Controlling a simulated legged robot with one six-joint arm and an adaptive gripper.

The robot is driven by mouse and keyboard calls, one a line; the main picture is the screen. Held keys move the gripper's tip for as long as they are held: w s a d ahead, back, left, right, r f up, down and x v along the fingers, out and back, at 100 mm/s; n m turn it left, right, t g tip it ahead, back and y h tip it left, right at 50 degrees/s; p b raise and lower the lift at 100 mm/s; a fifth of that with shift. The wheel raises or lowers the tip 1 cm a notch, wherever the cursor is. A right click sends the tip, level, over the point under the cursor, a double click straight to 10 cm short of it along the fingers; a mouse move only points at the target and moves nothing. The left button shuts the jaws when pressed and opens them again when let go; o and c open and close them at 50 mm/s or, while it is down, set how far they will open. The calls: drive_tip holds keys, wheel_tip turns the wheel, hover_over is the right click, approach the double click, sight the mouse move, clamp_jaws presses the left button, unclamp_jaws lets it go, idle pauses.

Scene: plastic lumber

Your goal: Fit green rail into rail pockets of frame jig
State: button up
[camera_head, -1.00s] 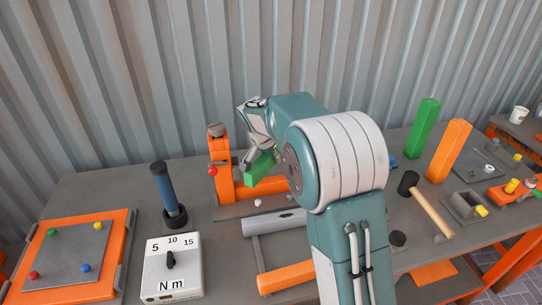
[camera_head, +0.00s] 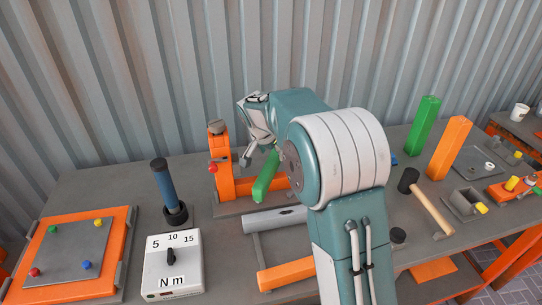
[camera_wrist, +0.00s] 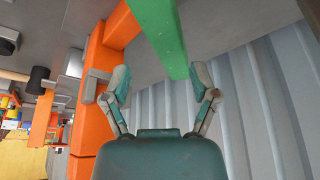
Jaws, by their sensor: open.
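The green rail (camera_head: 265,178) slants in front of an orange fixture (camera_head: 222,170) with a red knob. In the wrist view the rail (camera_wrist: 163,35) runs from the top edge down to just beyond my fingertips, beside an orange bar (camera_wrist: 121,28). My gripper (camera_head: 258,153) is above the rail's upper end. In the wrist view its fingers (camera_wrist: 162,84) are spread, with a gap on both sides of the rail's end. The fixture appears to be part of the frame jig, but I cannot make out the pockets. My arm hides the area to the right.
A grey tube (camera_head: 270,221) and an orange bar (camera_head: 285,276) lie in front. A torque tester (camera_head: 172,267), a blue-handled tool (camera_head: 165,188) and an orange-edged panel (camera_head: 75,252) are left. Green (camera_head: 422,124) and orange posts (camera_head: 449,146) and a mallet (camera_head: 425,203) are right. A corrugated wall is behind.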

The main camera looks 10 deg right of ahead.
drive_tip(key=v, duration=1.2)
drive_tip(key=s+d+r+n+y, duration=0.1)
drive_tip(key=s+d+r+n, duration=0.2)
drive_tip(key=s, duration=0.7)
drive_tip(key=s+f+n+t+y, duration=0.1)
drive_tip(key=s+f+n, duration=0.1)
drive_tip(key=s, duration=0.9)
drive_tip(key=s+f+n+t+y, duration=0.1)
drive_tip(key=s+n, duration=0.3)
drive_tip(key=s, duration=0.8)
drive_tip(key=shift+f, duration=0.75)
drive_tip(key=shift+s, duration=0.1)
